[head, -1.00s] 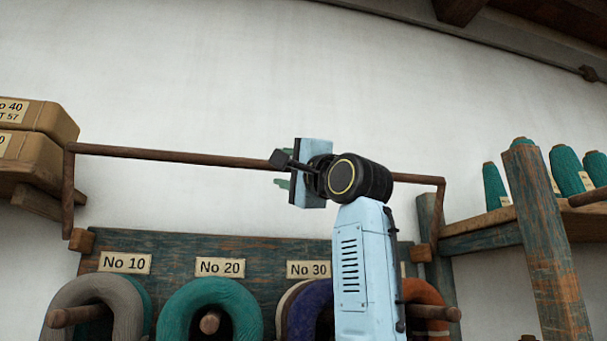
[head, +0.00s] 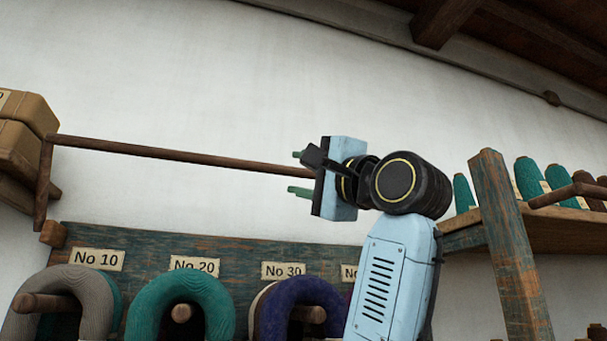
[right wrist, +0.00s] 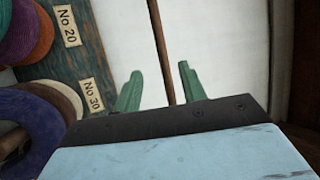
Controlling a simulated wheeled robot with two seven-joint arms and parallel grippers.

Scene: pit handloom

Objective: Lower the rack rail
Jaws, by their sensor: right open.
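The rack rail (head: 190,155) is a thin brown bar standing raised above the peg board, in front of the white wall. Its left side arm (head: 42,185) shows; its right end is hidden behind my right arm in the head view. My right gripper (head: 298,173) is open, its green fingers pointing left, with the rail running toward the space between them. In the right wrist view the rail (right wrist: 160,50) runs up and down between the two parted fingers (right wrist: 160,90). I cannot tell whether they touch it. My left gripper is not in view.
Below the rail is a blue-green peg board (head: 230,253) with labels and hanging yarn hanks, including a teal one (head: 180,300). Boxes (head: 22,135) stand at the left. A shelf post (head: 510,240) and teal cones (head: 530,178) stand at the right.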

